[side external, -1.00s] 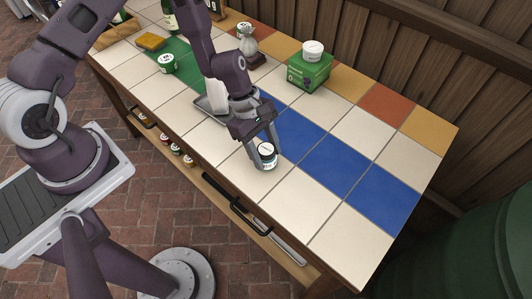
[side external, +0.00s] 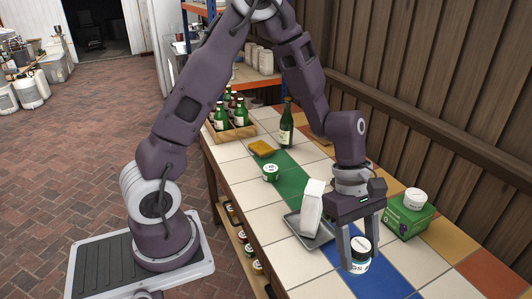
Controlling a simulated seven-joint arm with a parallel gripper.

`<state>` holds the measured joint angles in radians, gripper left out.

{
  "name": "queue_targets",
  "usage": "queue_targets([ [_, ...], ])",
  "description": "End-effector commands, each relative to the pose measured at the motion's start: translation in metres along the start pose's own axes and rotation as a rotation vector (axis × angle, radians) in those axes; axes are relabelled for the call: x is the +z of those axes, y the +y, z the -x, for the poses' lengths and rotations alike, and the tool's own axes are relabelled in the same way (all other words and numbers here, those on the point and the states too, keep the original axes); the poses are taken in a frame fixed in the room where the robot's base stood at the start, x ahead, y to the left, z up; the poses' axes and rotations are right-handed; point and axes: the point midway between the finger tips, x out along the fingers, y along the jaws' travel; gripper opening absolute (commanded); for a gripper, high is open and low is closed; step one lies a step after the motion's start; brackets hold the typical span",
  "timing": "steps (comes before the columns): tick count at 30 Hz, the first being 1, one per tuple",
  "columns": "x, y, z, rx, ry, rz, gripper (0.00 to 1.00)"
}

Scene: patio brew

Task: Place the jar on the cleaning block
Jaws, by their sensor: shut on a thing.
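A small jar (side external: 360,257) with a pale lid and a dark printed label is between the fingers of my gripper (side external: 360,246), at the lower right of the side external view. My gripper points down and is shut on the jar, which stays upright. The jar appears raised over the blue tiles, though its exact height is hard to tell. A yellow sponge-like block (side external: 262,148), which looks like the cleaning block, lies flat on the tiles farther back and to the left. Nothing rests on it.
A green-labelled jar (side external: 270,172) stands near the yellow block. A grey tray (side external: 306,234) with a white carton (side external: 311,208) is left of my gripper. A green box (side external: 408,220) bearing a white tub (side external: 415,197) is to the right. A bottle (side external: 287,124) and bottle crate (side external: 232,131) stand behind.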

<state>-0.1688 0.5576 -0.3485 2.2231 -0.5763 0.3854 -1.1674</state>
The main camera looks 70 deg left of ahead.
Motion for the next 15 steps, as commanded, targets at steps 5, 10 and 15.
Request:
queue_targets([
  [5, -0.002, 0.012, 0.018, 0.021, 0.0, 0.051, 0.02],
  [10, -0.024, 0.04, 0.024, 0.07, 0.001, 0.167, 0.02],
  [15, -0.06, 0.076, 0.036, 0.14, 0.003, 0.336, 0.02],
])
